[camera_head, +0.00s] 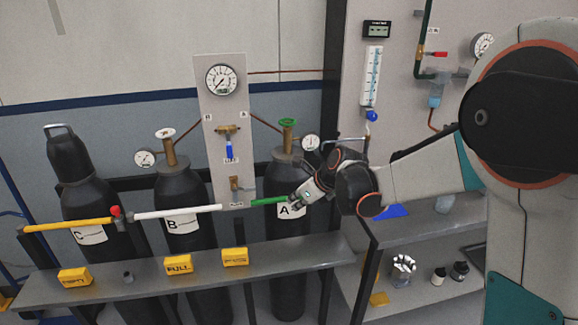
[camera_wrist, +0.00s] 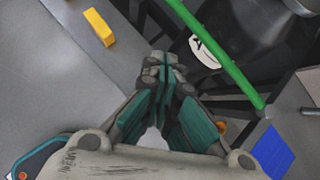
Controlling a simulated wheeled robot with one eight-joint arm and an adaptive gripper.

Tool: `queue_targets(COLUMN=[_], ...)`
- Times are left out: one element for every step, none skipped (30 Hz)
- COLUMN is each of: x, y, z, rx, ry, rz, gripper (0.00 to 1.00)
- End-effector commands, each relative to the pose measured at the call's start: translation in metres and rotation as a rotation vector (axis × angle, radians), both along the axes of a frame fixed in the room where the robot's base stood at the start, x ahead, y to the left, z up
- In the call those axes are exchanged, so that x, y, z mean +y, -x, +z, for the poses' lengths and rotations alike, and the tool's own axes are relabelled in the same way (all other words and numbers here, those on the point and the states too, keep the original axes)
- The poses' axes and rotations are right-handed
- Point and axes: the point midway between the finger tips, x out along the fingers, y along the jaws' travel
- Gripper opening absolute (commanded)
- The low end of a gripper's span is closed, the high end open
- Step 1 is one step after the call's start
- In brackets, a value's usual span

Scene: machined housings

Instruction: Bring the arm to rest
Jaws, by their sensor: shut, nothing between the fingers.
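My gripper (camera_head: 297,202) is in the middle of the head view, just right of the green end of a bar that runs in front of the cylinders. In the wrist view my gripper (camera_wrist: 164,78) shows its fingers drawn together with nothing between them. The green bar (camera_wrist: 222,58) passes beyond the fingertips there, apart from them as far as I can see. My arm reaches in from the right of the head view, its forearm nearly level.
Cylinder A (camera_head: 290,235), cylinder B (camera_head: 178,190) and cylinder C (camera_head: 80,190) stand behind a grey shelf (camera_head: 205,275) with yellow blocks. A gauge panel (camera_head: 222,110) rises behind. On the right, a grey bench (camera_head: 420,228) holds a blue item (camera_head: 391,211).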

Motion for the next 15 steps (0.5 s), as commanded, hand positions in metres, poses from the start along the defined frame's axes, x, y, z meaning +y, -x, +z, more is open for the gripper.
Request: queue_targets(x=[-0.005,-0.009,-0.014,-0.018,-0.022,-0.028,-0.032,-0.037,-0.042,-0.047,-0.051,-0.057,-0.061,-0.065,-0.071], y=[0.008,0.013,0.021,0.028,0.036,0.046,0.054,0.061,0.072,0.08,0.089,0.099,0.108,0.116,0.127], z=[0.008,0.014,0.022,0.028,0.034,0.042,0.048,0.054,0.061,0.065,0.07,0.076,0.08,0.083,0.088], rx=[-0.023,-0.043,-0.071,-0.094,-0.118,-0.149,-0.173,-0.196,-0.224,-0.245,-0.265,-0.292,-0.311,-0.329,-0.353], ry=[0.033,0.06,0.1,0.133,0.17,0.22,0.258,0.296,0.344,0.384,0.421,0.471,0.51,0.546,0.598], rz=[0.034,0.062,0.106,0.142,0.183,0.236,0.278,0.319,0.375,0.417,0.459,0.516,0.559,0.6,0.659], gripper=[0.0,0.0,0.0,0.0,0.0,0.0,0.0,0.0,0.0,0.0,0.0,0.0,0.0,0.0,0.0])
